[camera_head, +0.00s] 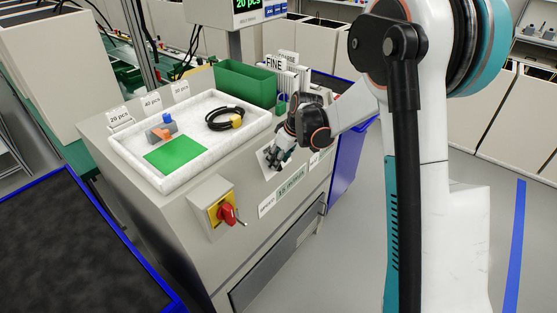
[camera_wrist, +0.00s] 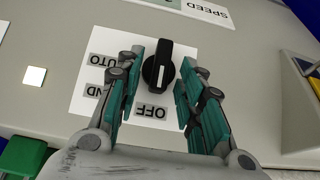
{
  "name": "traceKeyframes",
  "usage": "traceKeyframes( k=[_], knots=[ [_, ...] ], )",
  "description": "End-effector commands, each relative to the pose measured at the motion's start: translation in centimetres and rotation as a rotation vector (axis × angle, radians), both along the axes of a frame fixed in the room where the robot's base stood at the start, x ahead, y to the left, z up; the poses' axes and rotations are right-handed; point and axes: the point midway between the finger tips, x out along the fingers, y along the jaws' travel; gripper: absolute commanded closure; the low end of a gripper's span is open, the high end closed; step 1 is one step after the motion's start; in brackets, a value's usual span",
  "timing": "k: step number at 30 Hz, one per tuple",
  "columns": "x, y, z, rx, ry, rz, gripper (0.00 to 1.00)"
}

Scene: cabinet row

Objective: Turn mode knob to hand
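The mode knob (camera_wrist: 158,66) is black with a white line, on a white plate with upside-down labels. The white line points down in the wrist view, toward the OFF label (camera_wrist: 151,112). The AUTO label (camera_wrist: 106,60) is at upper left. The hand label (camera_wrist: 95,91) is below it, and a finger covers part of its word, leaving "ND". My gripper (camera_wrist: 161,75) is open, with a teal-padded finger on each side of the knob and gaps between. In the head view my gripper (camera_head: 277,156) is at the cabinet's sloped front and hides the knob.
A red rotary switch (camera_head: 228,214) on a yellow plate sticks out from the cabinet front to the left. A white tray (camera_head: 125,146) with a green card and a coiled black cable lies on top. A green bin (camera_head: 246,84) stands behind. A green block (camera_wrist: 22,158) shows at lower left.

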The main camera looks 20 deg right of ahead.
Motion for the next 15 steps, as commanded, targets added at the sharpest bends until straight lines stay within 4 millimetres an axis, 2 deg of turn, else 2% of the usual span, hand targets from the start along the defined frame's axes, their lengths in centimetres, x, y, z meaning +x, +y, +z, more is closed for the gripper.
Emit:
traceKeyframes(
  k=[8,12,13,15],
  knots=[
    [0.02,0.02,-0.07,0.000,0.000,0.000,0.65],
    [0.03,0.01,-0.06,0.000,0.000,0.000,0.97],
    [0.02,0.01,-0.08,0.000,0.000,0.000,1.00],
    [0.02,0.01,-0.08,0.000,0.000,0.000,1.00]
  ],
)
